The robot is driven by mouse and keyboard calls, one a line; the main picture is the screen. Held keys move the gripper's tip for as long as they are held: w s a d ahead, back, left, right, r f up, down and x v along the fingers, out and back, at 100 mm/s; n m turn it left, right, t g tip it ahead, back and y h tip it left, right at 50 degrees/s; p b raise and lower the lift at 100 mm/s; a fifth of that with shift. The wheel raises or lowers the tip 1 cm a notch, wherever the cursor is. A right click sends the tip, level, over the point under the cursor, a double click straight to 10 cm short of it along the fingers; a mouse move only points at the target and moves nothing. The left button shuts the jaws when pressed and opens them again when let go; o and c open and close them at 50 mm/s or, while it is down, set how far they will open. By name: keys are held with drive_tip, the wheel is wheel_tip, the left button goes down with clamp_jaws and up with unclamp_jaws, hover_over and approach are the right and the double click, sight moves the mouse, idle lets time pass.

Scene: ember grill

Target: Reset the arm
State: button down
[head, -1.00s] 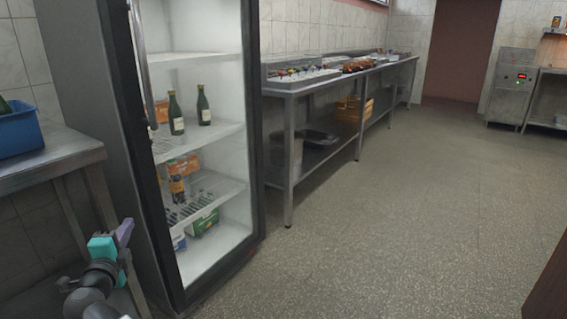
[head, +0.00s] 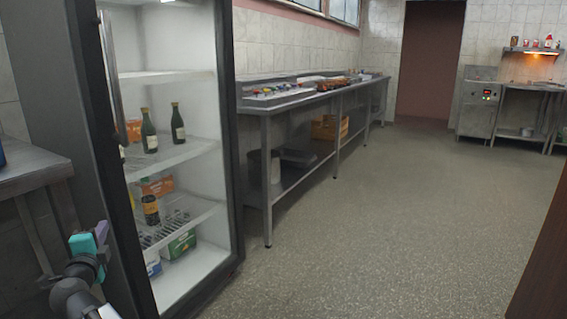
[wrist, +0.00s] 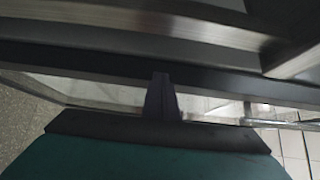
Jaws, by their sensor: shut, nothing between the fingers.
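My gripper (head: 102,231) shows at the lower left of the head view, at the end of my arm, with a teal body and dark purple fingers. In the wrist view its fingers (wrist: 161,97) are together in a single dark bar with nothing between them. The gripper is in front of the lower left side of the glass-door fridge (head: 233,150) in the head view. I cannot tell from these views how large the gap to the fridge is. In the wrist view, metal bars and a dark frame edge cross beyond the fingertips.
The fridge holds green bottles (head: 149,135), a dark jar (head: 150,210) and boxes (head: 180,244). A steel table (head: 35,168) stands at the left edge. The grey floor (head: 380,220) at centre and right is clear.

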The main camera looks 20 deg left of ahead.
drive_tip(key=shift+w+a, duration=0.25)
drive_tip(key=shift+w, duration=0.05)
idle(0.4)
drive_tip(key=shift+s+d+h+p, duration=0.6)
drive_tip(key=shift+s+d+p, duration=1.4)
drive_tip(key=shift+s+d, duration=1.75)
drive_tip(key=y+b, duration=0.2)
drive_tip(key=b, duration=0.4)
approach(109, 211)
drive_tip(key=shift+x, duration=2.05)
drive_tip(key=shift+w+a+n, duration=0.3)
drive_tip(key=shift+w+a, duration=0.25)
drive_tip(key=shift+w, duration=0.05)
drive_tip(key=shift+w, duration=0.15)
drive_tip(key=shift+r, duration=0.15)
